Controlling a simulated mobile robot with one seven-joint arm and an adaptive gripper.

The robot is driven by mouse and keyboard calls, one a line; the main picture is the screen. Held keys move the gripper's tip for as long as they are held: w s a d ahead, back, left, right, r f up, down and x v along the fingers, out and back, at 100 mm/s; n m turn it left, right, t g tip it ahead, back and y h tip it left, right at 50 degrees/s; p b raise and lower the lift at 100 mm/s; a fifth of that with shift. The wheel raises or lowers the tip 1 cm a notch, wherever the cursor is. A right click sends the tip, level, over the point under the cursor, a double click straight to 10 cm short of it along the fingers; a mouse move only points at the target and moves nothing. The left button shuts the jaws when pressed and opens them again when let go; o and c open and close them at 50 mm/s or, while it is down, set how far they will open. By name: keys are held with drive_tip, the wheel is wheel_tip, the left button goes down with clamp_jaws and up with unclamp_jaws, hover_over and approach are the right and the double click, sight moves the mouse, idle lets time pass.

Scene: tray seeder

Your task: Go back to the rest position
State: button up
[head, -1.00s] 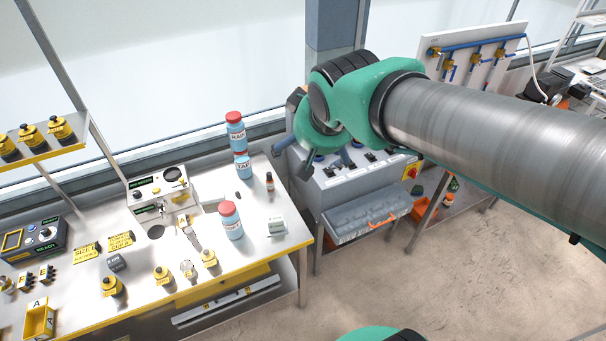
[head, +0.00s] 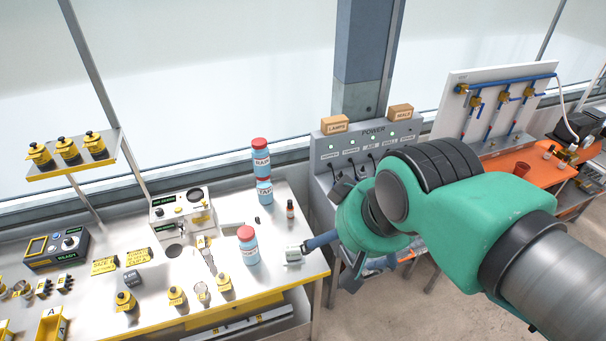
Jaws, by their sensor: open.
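My arm reaches in from the right edge of the head view, its green wrist in front of the power cabinet. My gripper (head: 322,266) points left and down at the right end of the steel bench (head: 205,295). Its fingers are apart, with nothing seen between them; the wrist hides part of it.
Red-capped bottles, RAIN (head: 261,158), TAP (head: 265,191) and a third (head: 248,246), stand left of my gripper. The grey power cabinet (head: 335,150) is behind my arm. An orange-topped table (head: 520,160) is at right. Floor shows at lower right.

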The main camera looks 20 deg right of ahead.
wheel_tip(320, 180, down, 9)
drive_tip(key=b, duration=0.8)
drive_tip(key=shift+b, duration=0.3)
